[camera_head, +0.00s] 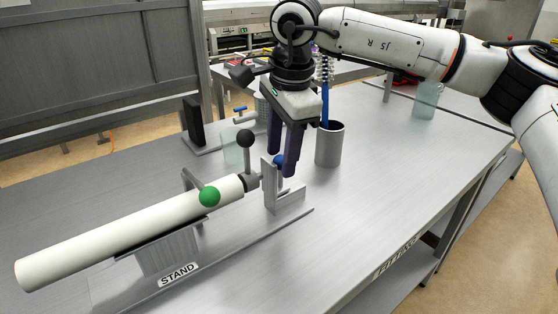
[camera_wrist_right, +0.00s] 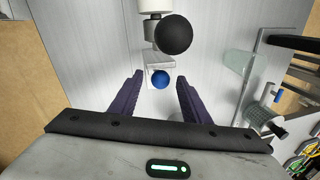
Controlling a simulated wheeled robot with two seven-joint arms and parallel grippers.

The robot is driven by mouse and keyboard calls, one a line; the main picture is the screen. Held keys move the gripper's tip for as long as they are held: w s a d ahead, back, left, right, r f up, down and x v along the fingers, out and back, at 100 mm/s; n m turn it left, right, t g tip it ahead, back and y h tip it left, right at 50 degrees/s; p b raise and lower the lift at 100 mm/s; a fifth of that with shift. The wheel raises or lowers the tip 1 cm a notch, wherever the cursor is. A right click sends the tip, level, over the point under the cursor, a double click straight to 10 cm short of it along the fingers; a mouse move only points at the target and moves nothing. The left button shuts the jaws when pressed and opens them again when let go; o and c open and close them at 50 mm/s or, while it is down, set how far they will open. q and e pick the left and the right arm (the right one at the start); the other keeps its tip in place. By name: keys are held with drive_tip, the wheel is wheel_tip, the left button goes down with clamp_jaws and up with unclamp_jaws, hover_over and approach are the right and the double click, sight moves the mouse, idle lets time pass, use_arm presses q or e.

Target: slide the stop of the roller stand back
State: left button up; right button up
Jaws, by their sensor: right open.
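The roller stand (camera_head: 166,253), labelled STAND, bears a long white roller (camera_head: 110,238) lying at a slant. A green ball (camera_head: 209,196) sits at the roller's side, and a black ball knob (camera_head: 245,138) rises from the grey collar at its far end. Just past that end is a grey upright bracket with a blue ball (camera_head: 279,160), seemingly the stop. My right gripper (camera_head: 282,164) points down at it, open. In the right wrist view the blue ball (camera_wrist_right: 160,80) shows between the two purple fingers, with clear gaps both sides. My left gripper is out of view.
A grey cup (camera_head: 329,145) holding a blue-handled brush stands right of my right gripper. A dark upright plate (camera_head: 193,121) and a translucent container (camera_head: 236,146) stand behind the roller.

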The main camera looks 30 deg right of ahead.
drive_tip(key=shift+w+f, duration=0.15)
drive_tip(key=shift+f, duration=0.6)
drive_tip(key=shift+w+f, duration=0.15)
drive_tip(key=shift+f, duration=0.55)
clamp_jaws()
drive_tip(key=shift+w+d+r, duration=0.1)
drive_tip(key=shift+w+d, duration=0.15)
drive_tip(key=shift+d, duration=1.1)
drive_tip(key=shift+w+d, duration=0.2)
drive_tip(key=shift+d, duration=1.1)
unclamp_jaws()
drive_tip(key=shift+d, duration=0.1)
wheel_tip(320, 180, up, 10)
drive_tip(key=s, duration=0.2)
drive_tip(key=shift+s, duration=0.15)
